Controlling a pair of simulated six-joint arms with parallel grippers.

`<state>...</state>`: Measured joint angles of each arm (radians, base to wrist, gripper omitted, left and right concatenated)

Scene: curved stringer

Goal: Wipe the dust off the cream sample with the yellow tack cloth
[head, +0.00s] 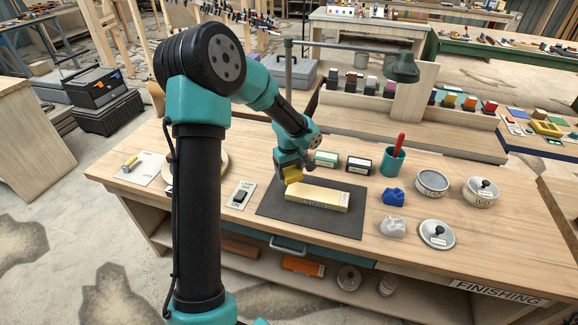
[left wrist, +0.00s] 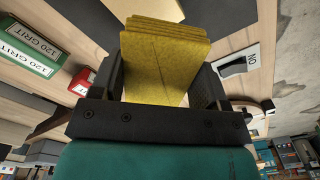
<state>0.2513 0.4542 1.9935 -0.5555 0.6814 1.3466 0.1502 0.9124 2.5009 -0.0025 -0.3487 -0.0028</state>
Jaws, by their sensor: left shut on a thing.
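The cream sample (head: 325,198) is a long pale block with lettering on its front side. It lies on the dark grey mat (head: 335,224) in the middle of the bench. My left gripper (head: 290,167) is shut on the yellow tack cloth (head: 293,175), a folded pad that fills the space between the fingers in the left wrist view (left wrist: 163,65). The cloth is at the left end of the sample, above or against it; I cannot tell whether they touch. Dust on the sample is too small to make out. My right gripper is not in view.
A lamp switch (head: 241,194) is left of the mat. Grit boxes (head: 358,165) and a teal cup (head: 391,161) with a red handle stand behind it. Blue (head: 394,196) and white (head: 393,227) crumpled cloths and round tins (head: 432,183) are to the right.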

